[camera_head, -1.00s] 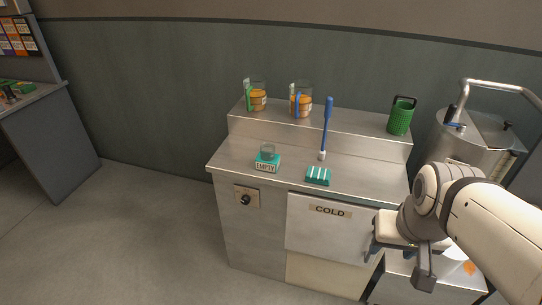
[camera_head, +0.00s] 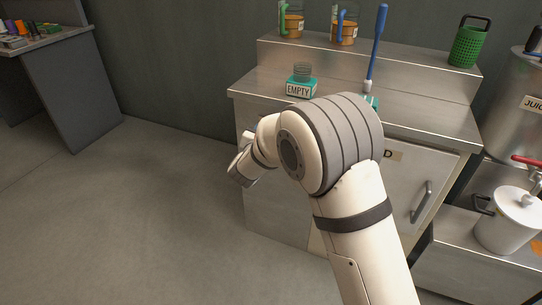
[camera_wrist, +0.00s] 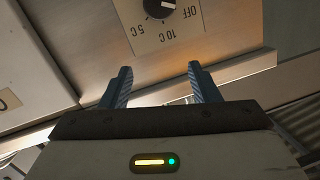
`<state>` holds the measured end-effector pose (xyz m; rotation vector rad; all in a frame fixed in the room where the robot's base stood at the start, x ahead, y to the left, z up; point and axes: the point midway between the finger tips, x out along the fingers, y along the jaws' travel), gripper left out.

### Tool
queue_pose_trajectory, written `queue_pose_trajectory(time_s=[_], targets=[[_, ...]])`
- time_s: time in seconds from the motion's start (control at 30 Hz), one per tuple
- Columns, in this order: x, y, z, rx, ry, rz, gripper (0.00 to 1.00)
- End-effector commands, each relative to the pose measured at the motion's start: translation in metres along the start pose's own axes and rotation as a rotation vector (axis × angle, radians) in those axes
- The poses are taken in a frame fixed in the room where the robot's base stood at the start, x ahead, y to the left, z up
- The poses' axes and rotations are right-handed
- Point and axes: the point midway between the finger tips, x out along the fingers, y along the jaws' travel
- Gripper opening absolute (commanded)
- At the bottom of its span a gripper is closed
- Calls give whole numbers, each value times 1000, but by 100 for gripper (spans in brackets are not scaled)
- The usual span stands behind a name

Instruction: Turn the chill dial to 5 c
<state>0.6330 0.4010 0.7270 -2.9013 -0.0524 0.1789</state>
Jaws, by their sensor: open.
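The chill dial (camera_wrist: 160,8) is a black round knob on a tan plate (camera_wrist: 165,35), cut by the top edge of the wrist view. In the head view my gripper (camera_head: 241,172) is at the cabinet's left front, and the dial is hidden there.
The steel cabinet (camera_head: 330,100) has a COLD door with a handle (camera_head: 421,202) right of my arm. On top stand an EMPTY-labelled teal holder (camera_head: 301,88) and a blue-handled brush (camera_head: 376,45). A white pot (camera_head: 508,222) stands at right. The floor at left is clear.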

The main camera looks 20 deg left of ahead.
Motion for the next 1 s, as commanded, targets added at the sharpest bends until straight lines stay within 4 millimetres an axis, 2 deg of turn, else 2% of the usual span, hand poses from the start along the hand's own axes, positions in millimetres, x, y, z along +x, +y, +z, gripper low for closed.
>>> queue_pose_trajectory(time_s=[0.03, 0.1, 0.23, 0.37, 0.8, 1.0], targets=[[-2, -5, 35, -10, 31, 19, 56], [-6, -9, 55, -18, 76, 50, 56], [-13, -13, 74, -31, 127, 86, 56], [-7, -12, 76, -32, 144, 101, 56], [55, -5, 66, -33, 142, 100, 56], [62, -5, 64, -35, 141, 99, 56]])
